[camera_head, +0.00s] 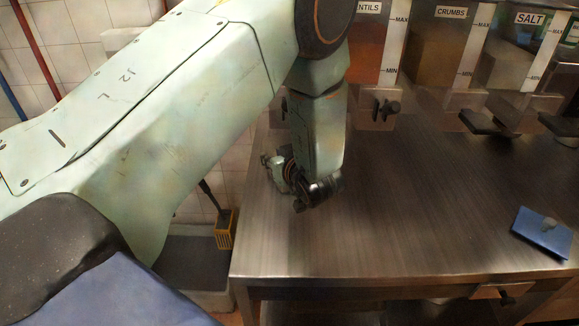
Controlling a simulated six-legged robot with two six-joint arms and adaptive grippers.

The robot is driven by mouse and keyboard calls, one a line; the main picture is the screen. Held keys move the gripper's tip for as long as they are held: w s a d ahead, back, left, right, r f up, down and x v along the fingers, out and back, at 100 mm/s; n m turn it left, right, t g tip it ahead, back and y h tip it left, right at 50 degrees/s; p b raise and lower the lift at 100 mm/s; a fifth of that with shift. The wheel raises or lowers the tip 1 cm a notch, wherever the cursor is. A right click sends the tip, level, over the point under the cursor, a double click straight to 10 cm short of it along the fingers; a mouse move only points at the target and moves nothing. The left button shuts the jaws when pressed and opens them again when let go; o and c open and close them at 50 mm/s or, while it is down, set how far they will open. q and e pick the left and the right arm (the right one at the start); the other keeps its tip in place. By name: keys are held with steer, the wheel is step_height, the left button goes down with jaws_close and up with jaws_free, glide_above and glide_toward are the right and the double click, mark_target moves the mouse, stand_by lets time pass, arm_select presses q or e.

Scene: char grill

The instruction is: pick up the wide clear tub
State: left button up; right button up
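No wide clear tub that I can make out stands on the steel counter (430,220); my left arm covers much of the left side of the view. My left gripper (296,190) is low over the left part of the counter, beneath the arm. Its fingers are small and partly hidden by the wrist, so I cannot tell whether they are open. I see nothing clearly held in it. My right gripper is not in view.
Clear wall dispensers hang behind the counter, with a crumbs bin (440,50) and a salt bin (508,60). A blue flat object (541,234) lies at the right. The counter's middle is clear.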

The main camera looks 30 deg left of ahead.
arm_select(q)
steer(key=shift+a+f, duration=0.1)
steer(key=shift+a, duration=0.55)
steer(key=shift+w+d+f, duration=0.15)
steer(key=shift+w+f, duration=0.15)
steer(key=shift+w, duration=0.35)
steer(key=shift+c, duration=1.1)
steer(key=shift+s+r, duration=0.25)
steer(key=shift+s, duration=0.25)
jaws_close()
steer(key=shift+w+f, duration=0.2)
steer(key=shift+w, duration=0.1)
steer(key=shift+s, duration=0.2)
steer(key=shift+w, duration=0.1)
